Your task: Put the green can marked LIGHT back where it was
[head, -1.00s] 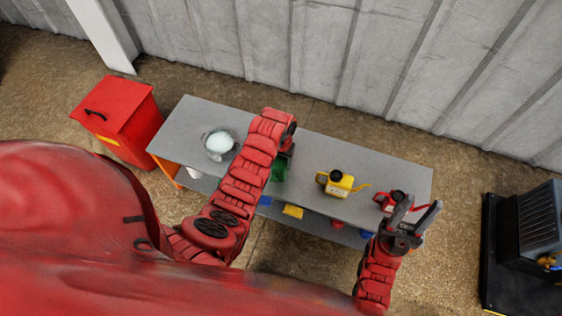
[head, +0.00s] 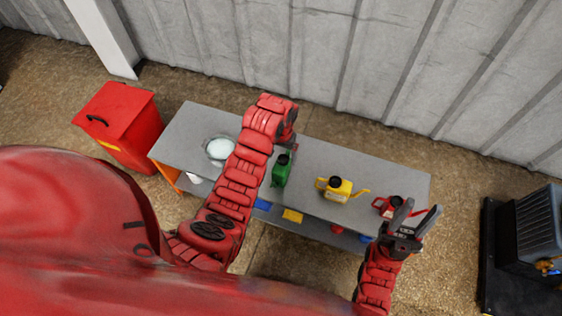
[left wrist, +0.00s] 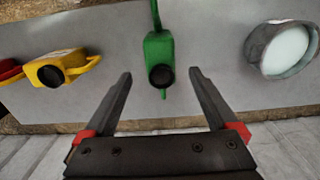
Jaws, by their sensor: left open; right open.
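The green can (head: 281,171) stands on the grey bench (head: 318,158), between the round bowl and the yellow can. Its marking cannot be read. In the left wrist view the green can (left wrist: 159,58) shows its dark cap ahead of my left gripper (left wrist: 160,76), whose two fingers are spread wide with nothing between them. In the head view my left gripper (head: 290,143) is beside the can's top and mostly hidden by my own arm. My right gripper (head: 416,219) is open and empty at the bench's front right corner.
A yellow can (head: 338,189) and a red can (head: 388,206) stand to the right; a bowl with pale contents (head: 219,149) is at left. A red bin (head: 119,125) stands past the left end. Blue and yellow items lie on the lower shelf. A corrugated wall runs behind.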

